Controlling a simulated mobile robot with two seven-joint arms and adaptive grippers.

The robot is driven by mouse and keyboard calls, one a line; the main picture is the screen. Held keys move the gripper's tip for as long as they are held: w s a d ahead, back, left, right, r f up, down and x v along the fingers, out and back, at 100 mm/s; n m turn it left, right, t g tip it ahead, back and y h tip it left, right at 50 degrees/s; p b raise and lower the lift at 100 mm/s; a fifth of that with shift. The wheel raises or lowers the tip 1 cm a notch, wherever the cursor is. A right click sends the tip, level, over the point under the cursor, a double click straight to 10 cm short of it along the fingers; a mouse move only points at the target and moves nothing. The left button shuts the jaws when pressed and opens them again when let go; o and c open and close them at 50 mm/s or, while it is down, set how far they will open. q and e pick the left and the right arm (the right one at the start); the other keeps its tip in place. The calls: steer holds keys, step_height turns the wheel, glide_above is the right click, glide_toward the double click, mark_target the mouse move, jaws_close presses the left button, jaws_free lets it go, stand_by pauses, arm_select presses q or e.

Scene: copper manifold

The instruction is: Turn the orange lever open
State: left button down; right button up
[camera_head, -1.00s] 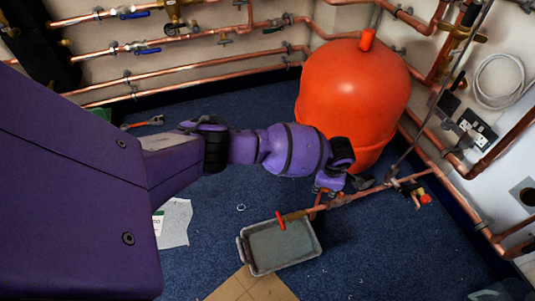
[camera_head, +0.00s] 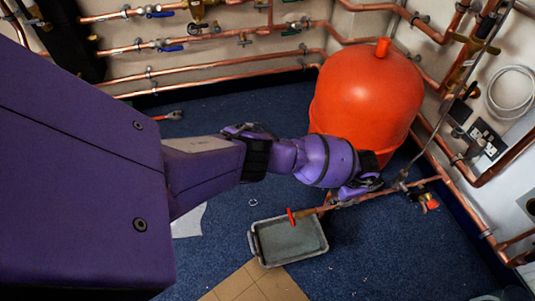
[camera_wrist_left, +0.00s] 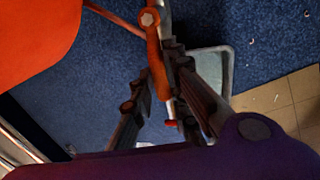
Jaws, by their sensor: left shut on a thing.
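The orange lever (camera_wrist_left: 156,62) shows in the left wrist view with a bolt head (camera_wrist_left: 149,17) at its upper end. It runs down between the fingers of my left gripper (camera_wrist_left: 165,105), which is shut on it. In the head view my left gripper (camera_head: 358,189) is at the copper branch pipe (camera_head: 385,191), in front of the big orange tank, and the arm hides most of the lever. A small red handle (camera_head: 291,216) sits at the pipe's free end. My right gripper is in neither view.
The orange tank (camera_head: 368,95) stands close behind my left gripper. A grey tray (camera_head: 288,241) lies on the blue floor below the pipe end. Another red-handled fitting (camera_head: 431,203) is to the right. Copper pipes (camera_head: 215,73) line the walls. Blue floor is open at the lower right.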

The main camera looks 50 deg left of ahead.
arm_select(q)
steer(key=shift+w+r, duration=0.1)
steer(key=c, duration=1.7)
jaws_free()
steer(key=shift+d, duration=0.1)
steer(key=r, duration=0.4)
steer(key=d+r, duration=0.1)
steer(key=r, duration=0.3)
steer(key=s+d+r, duration=0.1)
steer(key=r, duration=0.2)
steer(key=shift+r, duration=0.4)
steer(key=shift+s+f, duration=0.1)
